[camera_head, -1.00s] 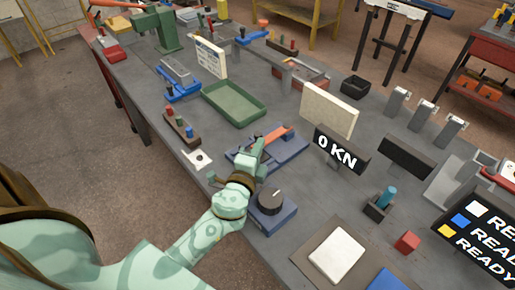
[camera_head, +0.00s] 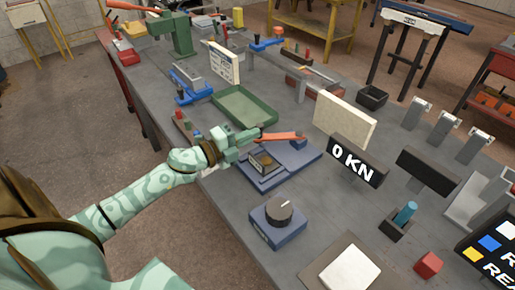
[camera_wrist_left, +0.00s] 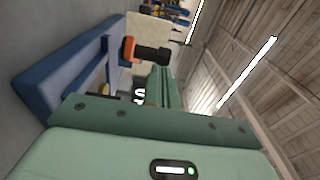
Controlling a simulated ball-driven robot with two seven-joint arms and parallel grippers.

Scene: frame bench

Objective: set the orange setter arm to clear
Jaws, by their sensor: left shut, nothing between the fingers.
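The orange setter arm (camera_head: 284,136) lies over a blue fixture base (camera_head: 312,158) in the middle of the bench, its right end near a blue block. In the left wrist view the orange setter arm (camera_wrist_left: 128,50) shows end-on, with a black knob. My left gripper (camera_head: 256,134) is shut and empty at the setter arm's left end; I cannot tell whether they touch. Its fingers (camera_wrist_left: 164,76) point towards the knob in the wrist view. A small open-topped part (camera_head: 263,160) sits on the base below the setter arm. My right gripper is out of view.
A blue box with a dark dial (camera_head: 279,211) stands nearer. The "0 KN" display (camera_head: 357,161) and a cream panel (camera_head: 345,122) stand to the right. A green tray (camera_head: 246,105) lies behind. Bare bench lies between the dial box and the display.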

